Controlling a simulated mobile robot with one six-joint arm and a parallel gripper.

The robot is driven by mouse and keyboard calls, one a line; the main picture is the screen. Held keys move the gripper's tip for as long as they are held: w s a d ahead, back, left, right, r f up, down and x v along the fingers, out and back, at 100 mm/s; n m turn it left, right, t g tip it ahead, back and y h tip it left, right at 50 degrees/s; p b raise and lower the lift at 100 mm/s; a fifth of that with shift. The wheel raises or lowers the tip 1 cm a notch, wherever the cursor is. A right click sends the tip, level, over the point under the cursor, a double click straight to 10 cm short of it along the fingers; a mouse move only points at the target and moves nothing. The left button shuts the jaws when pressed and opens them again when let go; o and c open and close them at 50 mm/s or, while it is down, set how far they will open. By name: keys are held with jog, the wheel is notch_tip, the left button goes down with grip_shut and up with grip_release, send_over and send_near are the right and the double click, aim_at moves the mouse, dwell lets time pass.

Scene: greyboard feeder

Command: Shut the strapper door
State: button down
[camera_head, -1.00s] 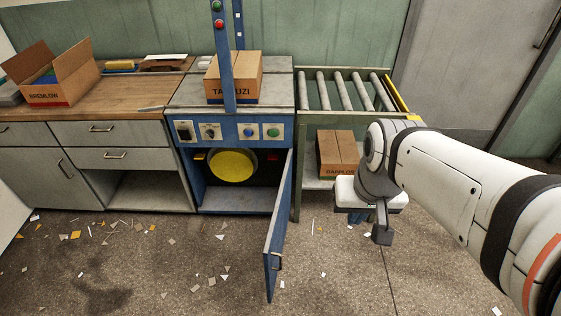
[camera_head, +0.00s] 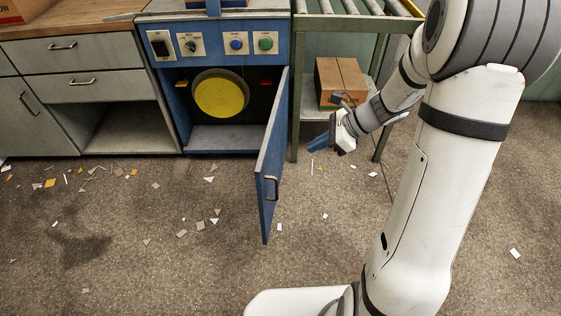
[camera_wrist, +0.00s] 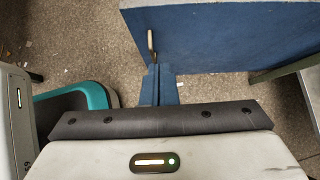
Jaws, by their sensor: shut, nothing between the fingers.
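The strapper (camera_head: 215,22) is a blue-fronted cabinet with its lower compartment exposed. Its blue door (camera_head: 274,140) stands open, swung out over the floor from the right side of the opening. The door's handle (camera_head: 271,188) is near its free edge. My gripper (camera_head: 311,146) is shut and empty, to the right of the door and pointing left towards it. In the wrist view the blue door (camera_wrist: 225,35) fills the upper right, and its handle (camera_wrist: 151,45) is just beyond my blue fingertips (camera_wrist: 158,75). I cannot tell whether they touch.
A yellow disc (camera_head: 220,93) is inside the compartment. A green-framed roller table (camera_head: 345,22) stands right of the strapper, with a cardboard box (camera_head: 340,80) on its lower shelf. Grey drawers (camera_head: 85,85) stand at left. The floor in front is open, with scattered paper scraps.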

jog(key=shift+w+a+r+b+x, duration=0.1)
jog(key=shift+a+r+b+x, duration=0.2)
jog(key=shift+b+x, duration=1.25)
jog(key=shift+w+a+r+b+x, duration=0.1)
jog(key=shift+a+r+b+x, duration=0.2)
jog(key=shift+x, duration=2.5)
jog(key=shift+w+a+r+b+x, duration=0.1)
jog(key=shift+a+r+b+x, duration=0.5)
jog(key=shift+x, duration=1.55)
jog(key=shift+d+f, duration=0.25)
jog(key=shift+d, duration=0.15)
